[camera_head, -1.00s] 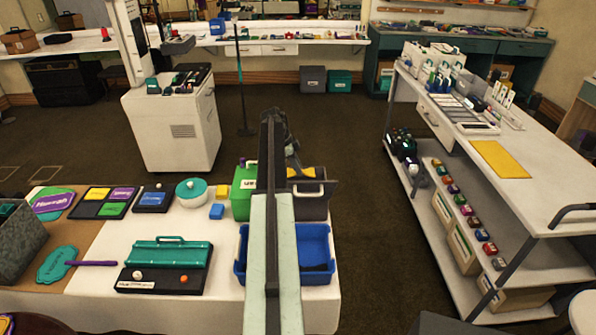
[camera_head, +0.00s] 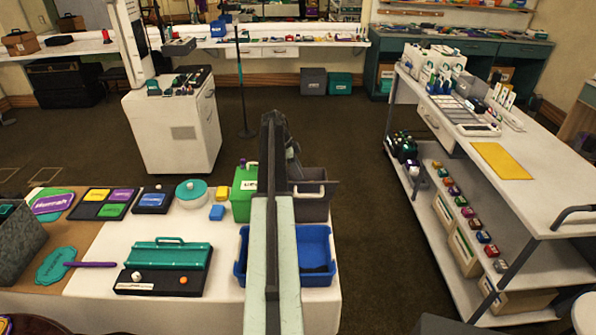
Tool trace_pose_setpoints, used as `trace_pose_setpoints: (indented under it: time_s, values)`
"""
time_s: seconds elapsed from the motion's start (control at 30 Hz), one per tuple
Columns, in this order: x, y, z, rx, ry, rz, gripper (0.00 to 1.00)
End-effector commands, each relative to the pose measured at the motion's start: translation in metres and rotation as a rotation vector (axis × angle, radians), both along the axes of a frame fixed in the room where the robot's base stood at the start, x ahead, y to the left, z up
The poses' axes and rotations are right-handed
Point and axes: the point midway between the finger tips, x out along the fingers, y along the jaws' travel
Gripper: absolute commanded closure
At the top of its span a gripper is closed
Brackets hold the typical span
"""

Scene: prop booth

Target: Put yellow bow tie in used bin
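My arm reaches forward over the front table, and my gripper (camera_head: 293,160) is at its far end, over the bins. Its fingers are dark and mostly hidden by the arm, so I cannot tell whether it is open or shut. A green bin (camera_head: 241,205) with a white label stands left of the arm; the label is partly covered and I cannot read it fully. A dark grey bin (camera_head: 313,208) stands just right of the arm, beneath the gripper. I cannot make out the yellow bow tie now.
A blue tray (camera_head: 316,282) sits at the table's front right. A teal-lidded black case (camera_head: 165,265), a round teal-lidded tin (camera_head: 191,193) and small yellow and blue blocks lie to the left. A white shelved cart (camera_head: 540,185) stands at the right, with open floor between.

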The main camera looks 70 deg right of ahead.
Motion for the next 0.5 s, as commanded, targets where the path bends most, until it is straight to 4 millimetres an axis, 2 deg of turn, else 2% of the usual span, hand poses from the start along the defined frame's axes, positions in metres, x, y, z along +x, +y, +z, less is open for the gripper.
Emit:
trace_pose_setpoints:
  time_s: [0.17, 0.5]
  values:
    - [0.004, 0.001, 0.026, 0.000, 0.000, 0.001, 0.68]
    - [0.031, 0.012, 0.103, 0.001, 0.000, 0.001, 0.68]
